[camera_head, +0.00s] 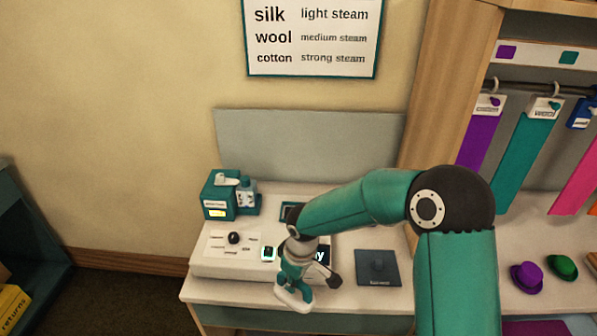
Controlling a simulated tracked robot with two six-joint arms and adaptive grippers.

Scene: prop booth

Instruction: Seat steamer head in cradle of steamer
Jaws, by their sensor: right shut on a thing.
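My right arm comes in from the right, and its gripper (296,276) points down over the front of the white table. It is shut on a small white object, which looks like the steamer head (291,298), near the table's front edge. The arm and gripper hide part of it. Behind it is a low white console, which looks like the steamer (216,259), with a black knob and a small lit display. A teal-framed part (288,213), possibly the cradle, lies behind the console, mostly covered by my arm. My left gripper is not in view.
A teal box (219,205) with bottles stands at the back left of the table. A dark flat pad (377,268) lies right of the console. A grey back panel (300,140) rises behind. Coloured garments hang at right above purple (527,277) and green (562,267) hats.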

